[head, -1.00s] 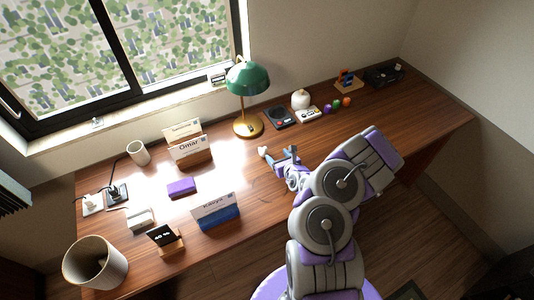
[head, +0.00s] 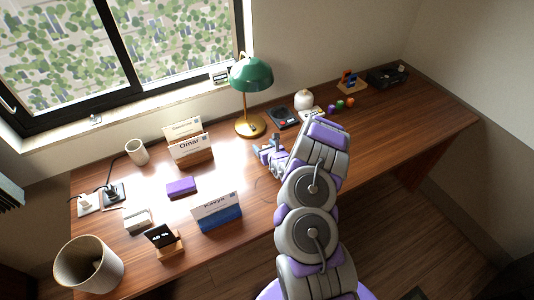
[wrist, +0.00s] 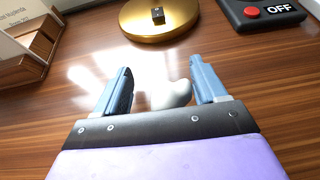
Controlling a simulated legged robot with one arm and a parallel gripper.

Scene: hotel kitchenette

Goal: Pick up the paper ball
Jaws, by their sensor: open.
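The paper ball (wrist: 172,95) is a small white lump on the desk. In the wrist view it lies between the two blue fingers of my gripper (wrist: 160,76), closer to the right finger. The fingers are open and apart; whether the right one touches the ball I cannot tell. In the head view my gripper (head: 268,146) is low over the desk in front of the lamp, and I cannot make out the ball there.
The green lamp (head: 250,75) on its gold base (wrist: 158,17) stands just beyond my gripper. A card holder (head: 191,151) is to the left, a black box with a red button (head: 283,117) to the right. A bin (head: 88,265) is at lower left. The desk front right is clear.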

